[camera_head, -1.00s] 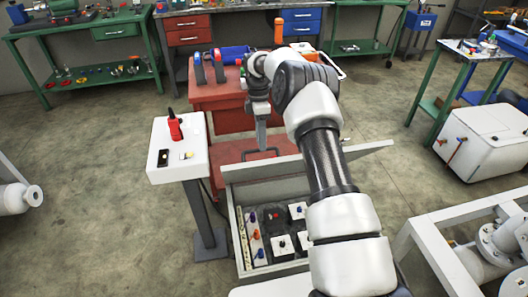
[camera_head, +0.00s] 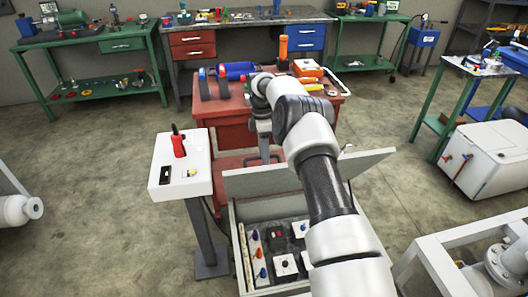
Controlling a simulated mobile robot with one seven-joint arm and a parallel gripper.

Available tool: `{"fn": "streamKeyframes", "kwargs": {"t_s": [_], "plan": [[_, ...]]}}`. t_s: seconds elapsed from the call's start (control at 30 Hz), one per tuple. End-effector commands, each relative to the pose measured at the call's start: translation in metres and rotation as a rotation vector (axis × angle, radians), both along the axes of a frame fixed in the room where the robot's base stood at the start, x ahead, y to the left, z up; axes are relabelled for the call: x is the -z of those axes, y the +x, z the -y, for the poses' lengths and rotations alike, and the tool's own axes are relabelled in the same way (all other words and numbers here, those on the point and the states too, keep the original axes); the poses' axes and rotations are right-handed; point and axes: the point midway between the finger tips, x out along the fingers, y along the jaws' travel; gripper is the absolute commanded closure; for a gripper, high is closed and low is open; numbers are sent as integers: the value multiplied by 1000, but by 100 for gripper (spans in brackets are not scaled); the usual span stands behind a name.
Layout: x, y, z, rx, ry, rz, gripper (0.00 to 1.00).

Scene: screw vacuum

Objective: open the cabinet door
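The grey cabinet (camera_head: 237,245) stands low in front of me with its top open. Switches and modules show inside it. Its door (camera_head: 250,184) is a grey panel raised at the far side, tilted away from the opening. A dark handle (camera_head: 246,161) shows at the door's far edge. My gripper (camera_head: 264,152) points down at this handle, near the door's left part. The fingertips are small and partly lost against the handle and the red background. I cannot tell whether they grip it. My arm covers the right part of the cabinet and door.
A white pedestal (camera_head: 182,178) with a red device (camera_head: 178,143) stands close on the left. A red workbench (camera_head: 215,118) with tools is just behind the door. A white frame (camera_head: 440,262) is at the lower right. Open floor lies left of the pedestal.

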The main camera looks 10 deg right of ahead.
Motion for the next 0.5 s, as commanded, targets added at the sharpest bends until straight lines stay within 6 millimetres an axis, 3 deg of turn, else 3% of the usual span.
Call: {"fn": "streamKeyframes", "kwargs": {"t_s": [0.5], "plan": [[-8,2,-2,0,4,8,71]]}}
